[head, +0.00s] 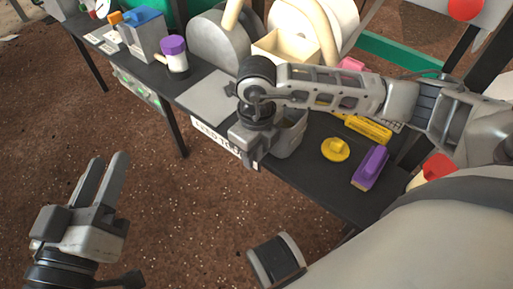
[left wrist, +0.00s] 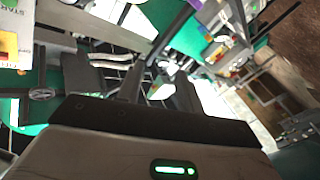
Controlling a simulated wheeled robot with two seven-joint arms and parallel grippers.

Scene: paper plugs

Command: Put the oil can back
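I cannot clearly make out an oil can in either view. A white jar with a purple lid (head: 174,54) stands at the front edge of the dark table, left of the grey wheel-shaped machine. My left gripper (head: 108,160) is out over the brown floor, left of the table, with its two fingers apart and nothing between them. My right gripper (head: 248,160) points down at the table's front edge, beside a grey bin-like shape (head: 289,137). Its fingertips are hard to see, and I cannot tell whether it holds anything.
The dark table (head: 325,190) carries a yellow round piece (head: 335,149), a purple brush-like block (head: 371,167) and a yellow bar (head: 368,129). A grey grinder-like machine (head: 219,38) and a cream box (head: 285,48) stand behind. A red-topped item (head: 436,168) is partly hidden at right. The floor at left is clear.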

